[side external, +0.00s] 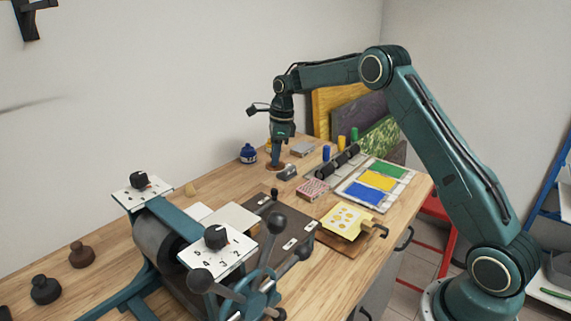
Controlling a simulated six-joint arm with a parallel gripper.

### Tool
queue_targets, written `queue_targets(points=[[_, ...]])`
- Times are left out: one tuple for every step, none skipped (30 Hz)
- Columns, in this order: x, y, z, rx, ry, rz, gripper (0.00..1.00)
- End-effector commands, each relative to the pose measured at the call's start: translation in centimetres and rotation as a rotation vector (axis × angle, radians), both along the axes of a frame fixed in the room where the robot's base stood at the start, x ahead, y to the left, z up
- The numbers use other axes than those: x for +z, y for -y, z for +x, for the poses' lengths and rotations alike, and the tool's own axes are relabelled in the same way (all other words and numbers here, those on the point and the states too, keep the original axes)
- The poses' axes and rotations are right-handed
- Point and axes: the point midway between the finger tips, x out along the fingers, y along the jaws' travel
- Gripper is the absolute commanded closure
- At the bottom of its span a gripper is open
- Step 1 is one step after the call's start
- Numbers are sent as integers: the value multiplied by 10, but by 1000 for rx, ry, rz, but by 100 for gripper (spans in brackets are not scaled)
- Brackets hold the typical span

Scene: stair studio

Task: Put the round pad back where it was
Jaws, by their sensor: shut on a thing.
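My gripper (276,160) points straight down at the far side of the wooden table, beside a blue ink jar. It is shut on a small round brown thing, which seems to be the round pad (276,167). The pad is at or just above the tabletop; I cannot tell whether it touches. The fingers hide part of it.
A blue jar (249,154) stands left of my gripper, and a grey block (288,172) lies in front. A tray with blue, yellow and green colour pads (376,181) is to the right. A teal press (170,240) fills the near left. Dark knobbed stamps (45,290) stand at left.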

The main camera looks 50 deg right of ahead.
Motion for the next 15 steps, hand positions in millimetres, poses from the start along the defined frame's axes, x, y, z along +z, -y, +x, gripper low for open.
queue_targets(points=[[-1,0,3,0,0,0,94],[-2,0,5,0,0,-1,94],[-2,0,6,0,1,-1,94],[-2,0,7,0,1,-1,94],[-2,1,8,-1,1,-2,94],[-3,1,8,-1,1,-2,94],[-3,1,8,-1,1,-2,94],[-3,1,8,-1,1,-2,94],[-3,1,8,-1,1,-2,94],[-4,1,8,-1,1,-2,94],[-4,1,8,-2,0,-1,94],[-6,1,8,-2,-1,-2,94],[-9,1,8,-2,-2,-1,94],[-11,1,8,-2,-2,-1,94],[-15,1,8,-3,-2,-1,94]])
